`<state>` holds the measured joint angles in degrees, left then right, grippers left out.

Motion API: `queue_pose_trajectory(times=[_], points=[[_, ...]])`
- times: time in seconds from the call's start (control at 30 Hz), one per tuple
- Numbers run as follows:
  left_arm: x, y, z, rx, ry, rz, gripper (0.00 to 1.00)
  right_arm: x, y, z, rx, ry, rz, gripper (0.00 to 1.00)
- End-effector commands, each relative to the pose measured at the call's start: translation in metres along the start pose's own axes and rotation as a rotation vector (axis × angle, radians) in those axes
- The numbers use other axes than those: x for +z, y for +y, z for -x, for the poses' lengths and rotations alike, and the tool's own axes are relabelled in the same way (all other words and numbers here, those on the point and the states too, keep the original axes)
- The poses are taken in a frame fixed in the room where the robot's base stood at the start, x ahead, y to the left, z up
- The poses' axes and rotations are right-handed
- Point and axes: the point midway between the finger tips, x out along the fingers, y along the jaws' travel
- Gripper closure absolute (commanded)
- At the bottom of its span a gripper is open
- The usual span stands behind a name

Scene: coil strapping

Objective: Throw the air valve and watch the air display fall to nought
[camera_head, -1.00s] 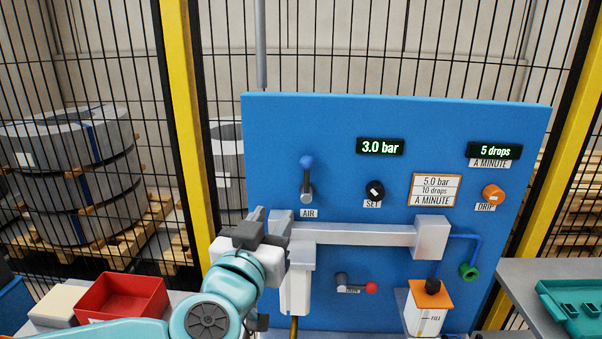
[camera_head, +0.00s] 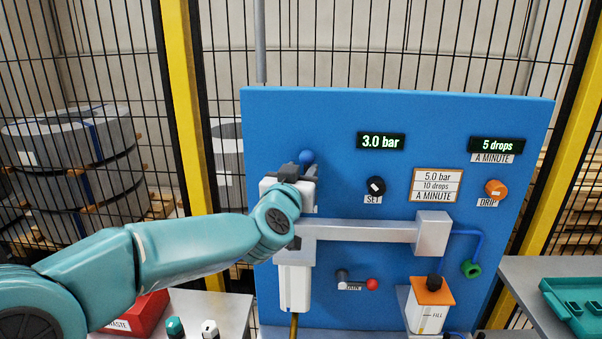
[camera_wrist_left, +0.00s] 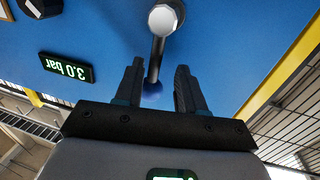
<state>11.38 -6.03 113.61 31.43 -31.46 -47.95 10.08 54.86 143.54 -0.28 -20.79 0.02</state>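The air valve lever has a blue ball knob (camera_head: 307,157) and stands upright on the blue panel (camera_head: 330,110). My left gripper (camera_head: 297,168) is in front of the lever and hides most of it and the AIR label. In the left wrist view, which is upside down, the open fingers (camera_wrist_left: 158,88) stand on either side of the lever (camera_wrist_left: 155,60) and its blue knob (camera_wrist_left: 151,91), with gaps showing. The air display (camera_head: 381,146) reads 3.0 bar; it also shows in the wrist view (camera_wrist_left: 67,68). My right gripper is not in view.
The black SET knob (camera_head: 375,186) and orange DRIP knob (camera_head: 496,189) are to the right. A grey pipe block (camera_head: 360,232) runs below the gripper, above a red-tipped DRAIN lever (camera_head: 372,284). A drops display (camera_head: 495,146) reads 5 drops. Wire fencing stands behind.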

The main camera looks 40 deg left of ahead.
Motion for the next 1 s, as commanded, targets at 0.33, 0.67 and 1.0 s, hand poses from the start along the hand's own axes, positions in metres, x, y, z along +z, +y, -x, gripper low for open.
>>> queue_pose_trajectory(times=[0.33,0.67,1.0], points=[[0.001,0.001,0.0,0.002,-0.001,-0.001,1.0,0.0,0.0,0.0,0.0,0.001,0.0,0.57],[0.002,0.0,0.001,0.001,0.003,0.016,1.0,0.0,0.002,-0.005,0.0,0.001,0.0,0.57],[0.009,-0.01,0.003,0.001,0.041,0.199,1.0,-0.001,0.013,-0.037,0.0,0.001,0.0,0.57]])
